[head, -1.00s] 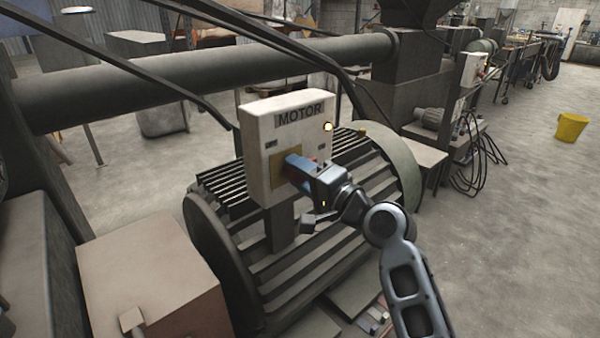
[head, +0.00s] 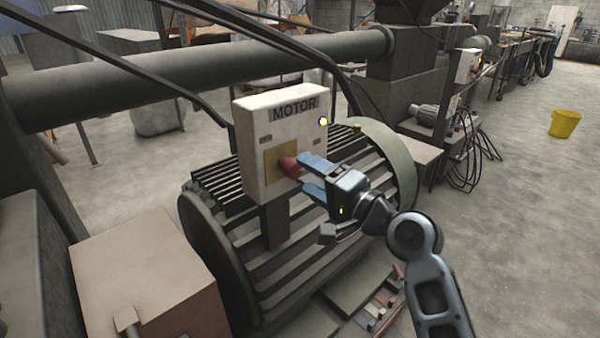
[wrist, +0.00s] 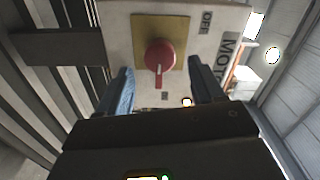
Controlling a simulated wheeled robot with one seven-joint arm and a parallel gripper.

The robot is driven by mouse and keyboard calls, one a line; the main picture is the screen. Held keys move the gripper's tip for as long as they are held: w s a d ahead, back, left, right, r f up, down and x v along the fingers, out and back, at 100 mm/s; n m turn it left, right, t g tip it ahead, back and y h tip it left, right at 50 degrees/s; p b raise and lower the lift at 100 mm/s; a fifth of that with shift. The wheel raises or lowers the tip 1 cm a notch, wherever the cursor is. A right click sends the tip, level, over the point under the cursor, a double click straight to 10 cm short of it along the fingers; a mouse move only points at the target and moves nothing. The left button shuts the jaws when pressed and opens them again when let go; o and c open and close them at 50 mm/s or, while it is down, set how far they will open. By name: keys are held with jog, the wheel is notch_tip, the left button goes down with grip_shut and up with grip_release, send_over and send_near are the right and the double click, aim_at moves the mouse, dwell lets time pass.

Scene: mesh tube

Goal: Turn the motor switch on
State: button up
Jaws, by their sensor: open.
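The switch is a red rotary knob (head: 289,166) on a yellow plate (head: 272,176), on the front of a white box marked MOTOR (head: 250,128). A lamp (head: 323,121) on the box glows yellow. In the wrist view, the knob (wrist: 160,57) has a pale pointer line aimed down the picture. An OFF label (wrist: 206,22) sits up and right of it; any label opposite is not readable. My gripper (head: 306,178) is open, its blue fingers just right of the knob. In the wrist view, the fingers lie either side below the knob, apart from it.
A ribbed motor housing (head: 300,262) stands below and behind the box. A thick horizontal pipe (head: 200,75) and dark bars cross behind it. A brown box (head: 145,265) stands at lower left. A yellow bucket (head: 565,123) stands on the open floor at right.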

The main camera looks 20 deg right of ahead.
jog(key=shift+v, duration=1.6)
jog(key=s+d+f+n+g+h, duration=0.1)
jog(key=s+f+n+h, duration=0.15)
jog(key=s+f, duration=0.6)
jog(key=s+f+n+g+h, duration=0.1)
jog(key=s+f+n+h, duration=0.3)
jog(key=s, duration=0.8)
jog(key=s+a+r+n, duration=0.1)
jog(key=s+a+n, duration=0.1)
jog(key=s, duration=0.9)
jog(key=s+a+r+n, duration=0.2)
jog(key=s+n, duration=0.1)
jog(key=s, duration=0.8)
jog(key=shift+r+y, duration=0.15)
jog(key=shift+y, duration=0.3)
jog(key=shift+s+n, duration=0.1)
jog(key=shift+n, duration=0.15)
